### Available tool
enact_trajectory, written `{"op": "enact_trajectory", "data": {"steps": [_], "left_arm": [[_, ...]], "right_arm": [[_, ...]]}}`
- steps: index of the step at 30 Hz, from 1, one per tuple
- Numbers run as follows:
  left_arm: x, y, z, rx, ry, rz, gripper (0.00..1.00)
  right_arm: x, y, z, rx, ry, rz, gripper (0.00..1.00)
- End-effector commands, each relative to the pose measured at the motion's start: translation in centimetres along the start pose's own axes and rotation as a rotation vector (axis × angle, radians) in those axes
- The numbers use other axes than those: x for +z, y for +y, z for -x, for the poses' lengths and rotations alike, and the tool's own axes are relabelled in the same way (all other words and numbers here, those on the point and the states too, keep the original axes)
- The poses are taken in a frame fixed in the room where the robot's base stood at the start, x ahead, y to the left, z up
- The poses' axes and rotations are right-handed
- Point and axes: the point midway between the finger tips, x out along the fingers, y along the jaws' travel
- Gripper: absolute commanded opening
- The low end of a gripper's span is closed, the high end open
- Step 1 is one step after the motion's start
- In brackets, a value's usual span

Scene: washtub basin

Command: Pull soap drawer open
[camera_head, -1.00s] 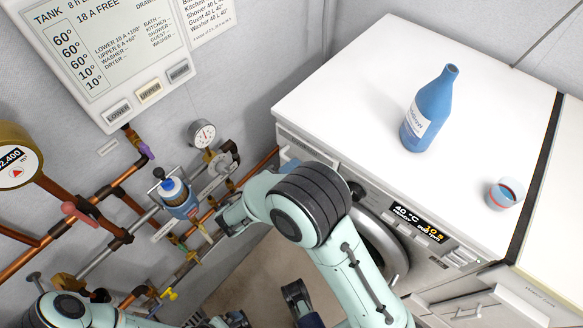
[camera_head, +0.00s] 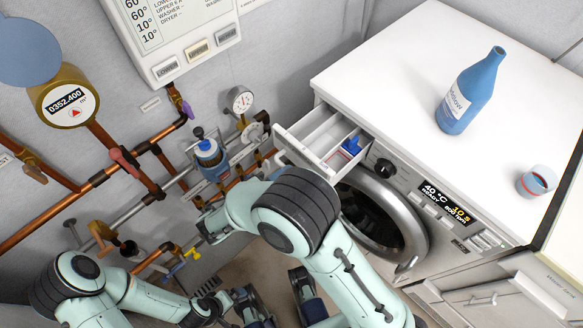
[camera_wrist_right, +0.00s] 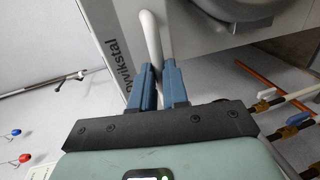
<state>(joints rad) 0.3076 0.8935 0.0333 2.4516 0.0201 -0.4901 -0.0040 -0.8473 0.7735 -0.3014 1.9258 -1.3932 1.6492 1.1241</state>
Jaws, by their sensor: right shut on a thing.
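The soap drawer (camera_head: 301,151) sticks out of the washing machine's upper left front, and its compartments show, with a blue insert (camera_head: 352,146) in one. My right gripper (camera_wrist_right: 159,70) is shut on the white curved drawer handle (camera_wrist_right: 152,38) in the right wrist view; my own right arm hides this grip in the head view. My left gripper (camera_head: 252,304) is low at the bottom of the head view, away from the drawer; its jaw opening is unclear.
The washing machine (camera_head: 400,75) has a blue bottle (camera_head: 468,92) and a small cup (camera_head: 536,181) on its top. Copper pipes, valves and a round meter (camera_head: 64,96) line the wall at left. The round door (camera_head: 380,220) lies below the drawer.

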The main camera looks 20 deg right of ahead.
Motion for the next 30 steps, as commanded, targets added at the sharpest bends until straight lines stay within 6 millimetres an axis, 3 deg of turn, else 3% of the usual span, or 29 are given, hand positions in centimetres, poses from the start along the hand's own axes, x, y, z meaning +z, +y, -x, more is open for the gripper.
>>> {"op": "enact_trajectory", "data": {"steps": [12,13,15,25,30], "left_arm": [[0.0,0.0,0.0,0.000,0.001,0.000,1.00],[0.0,0.0,0.0,0.000,0.001,0.000,1.00],[0.0,0.0,0.0,0.000,0.001,0.000,1.00],[0.0,0.0,0.0,0.000,0.000,0.000,1.00],[0.3,0.1,0.2,0.000,-0.007,0.000,1.00]], "right_arm": [[-0.1,-0.1,0.4,0.000,0.002,-0.002,0.00],[-0.1,-0.1,0.4,0.000,0.002,-0.002,0.18],[-0.1,-0.1,0.4,0.000,0.002,-0.002,0.40],[-0.1,-0.1,0.6,0.000,0.002,-0.001,0.40],[-0.1,0.0,2.5,0.000,0.004,-0.001,0.40]]}}
